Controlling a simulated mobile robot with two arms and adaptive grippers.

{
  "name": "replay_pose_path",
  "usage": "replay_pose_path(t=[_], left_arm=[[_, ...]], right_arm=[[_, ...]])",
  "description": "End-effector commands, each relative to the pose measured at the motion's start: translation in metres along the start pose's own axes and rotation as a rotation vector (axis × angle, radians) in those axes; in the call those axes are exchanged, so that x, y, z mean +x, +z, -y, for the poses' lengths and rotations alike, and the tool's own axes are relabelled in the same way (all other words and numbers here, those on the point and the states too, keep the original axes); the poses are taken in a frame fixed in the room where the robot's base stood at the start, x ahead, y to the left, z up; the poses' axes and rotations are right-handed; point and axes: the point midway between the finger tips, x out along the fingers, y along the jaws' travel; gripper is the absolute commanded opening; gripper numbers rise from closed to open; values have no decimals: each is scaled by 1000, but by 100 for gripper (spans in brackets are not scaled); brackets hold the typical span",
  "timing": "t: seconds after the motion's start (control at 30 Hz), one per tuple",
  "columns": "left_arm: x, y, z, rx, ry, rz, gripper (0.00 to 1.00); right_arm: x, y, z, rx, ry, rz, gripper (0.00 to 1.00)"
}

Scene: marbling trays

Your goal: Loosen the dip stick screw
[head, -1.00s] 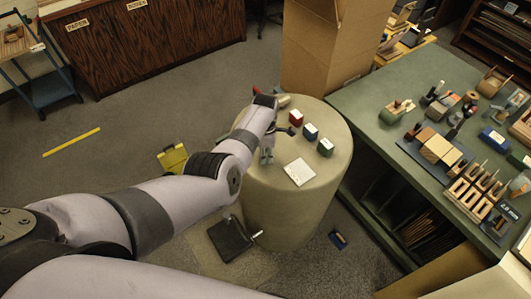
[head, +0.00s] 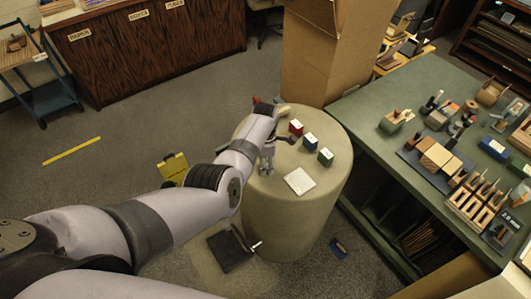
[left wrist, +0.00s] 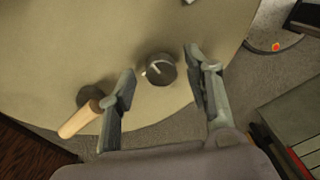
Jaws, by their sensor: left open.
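My left gripper (left wrist: 160,63) is open, with one finger on each side of the knob. A gap shows between the knob and each finger; its height above the knob is hard to judge. In the head view my left gripper (head: 268,158) points down over the left part of the stand (head: 285,225), and my arm hides the knob. My right gripper is not in view.
A wooden-handled tool with a dark round head (left wrist: 82,121) lies left of my fingers. A cardboard box (head: 322,60) and a green workbench (head: 365,110) stand close by.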

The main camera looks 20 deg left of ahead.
Motion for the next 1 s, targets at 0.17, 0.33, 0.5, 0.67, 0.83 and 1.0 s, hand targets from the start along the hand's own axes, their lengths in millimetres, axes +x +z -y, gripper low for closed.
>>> replay_pose_path(t=[0.17, 0.33, 0.5, 0.67, 0.83, 1.0], left_arm=[[-20, 0, 0, -1, 3, 3, 46], [-56, 1, 0, -2, 4, 4, 46], [-90, 1, 0, 0, 2, 3, 46], [-109, 0, 0, -1, 2, 1, 46], [-115, 0, 0, 0, 1, 0, 46], [-115, 0, 0, 0, 0, 0, 46]], right_arm=[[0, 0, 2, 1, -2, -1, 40], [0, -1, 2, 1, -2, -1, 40], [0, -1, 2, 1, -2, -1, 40], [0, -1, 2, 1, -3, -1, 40], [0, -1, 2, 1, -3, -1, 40], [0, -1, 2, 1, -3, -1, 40]])
